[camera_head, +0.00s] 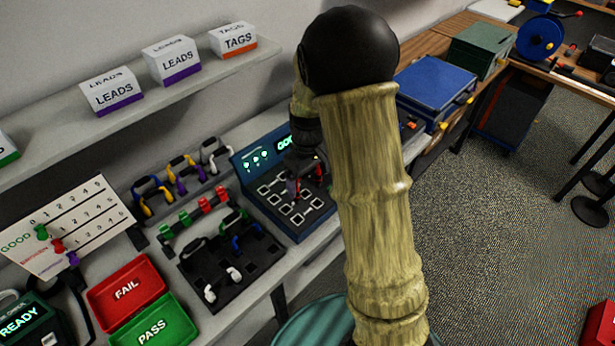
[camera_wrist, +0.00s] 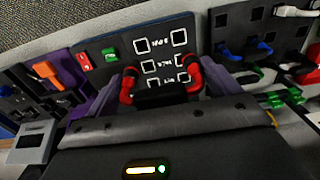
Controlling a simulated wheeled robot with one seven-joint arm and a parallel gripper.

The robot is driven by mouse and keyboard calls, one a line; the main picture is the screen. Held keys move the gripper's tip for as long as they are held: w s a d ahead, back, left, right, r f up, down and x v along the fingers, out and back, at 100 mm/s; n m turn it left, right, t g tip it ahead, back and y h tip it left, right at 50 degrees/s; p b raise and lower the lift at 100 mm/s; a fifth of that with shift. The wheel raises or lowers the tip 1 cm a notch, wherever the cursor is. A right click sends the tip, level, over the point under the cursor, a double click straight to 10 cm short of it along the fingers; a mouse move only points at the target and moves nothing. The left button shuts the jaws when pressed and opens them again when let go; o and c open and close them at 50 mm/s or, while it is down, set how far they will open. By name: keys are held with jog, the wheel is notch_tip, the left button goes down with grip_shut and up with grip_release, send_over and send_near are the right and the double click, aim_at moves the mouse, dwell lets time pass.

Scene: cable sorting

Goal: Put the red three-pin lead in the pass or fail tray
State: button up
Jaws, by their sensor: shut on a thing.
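The red lead shows in the wrist view as two red ends (camera_wrist: 194,76) on either side of a dark middle. My gripper (camera_wrist: 160,92) is shut on that middle. In the head view my gripper (camera_head: 305,170) is over the blue test unit (camera_head: 262,205), with a little red of the lead (camera_head: 291,187) below it. I cannot tell whether the lead's pins are in the sockets or just above them. The unit's screen (camera_head: 284,142) shows "GOO", the rest hidden by my arm. The red FAIL tray (camera_head: 104,296) and green PASS tray (camera_head: 123,338) are at the lower left, apart from my gripper.
A black rack (camera_head: 215,275) with several leads stands between the trays and the test unit. More leads (camera_head: 182,170) hang on racks behind it. A GOOD/BROKEN tally board (camera_head: 85,225) is at the left. A shelf with labelled boxes (camera_head: 172,60) runs above.

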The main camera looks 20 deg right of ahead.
jog(key=shift+r, duration=0.1)
jog(key=shift+r+p, duration=1.35)
jog(key=shift+r, duration=0.1)
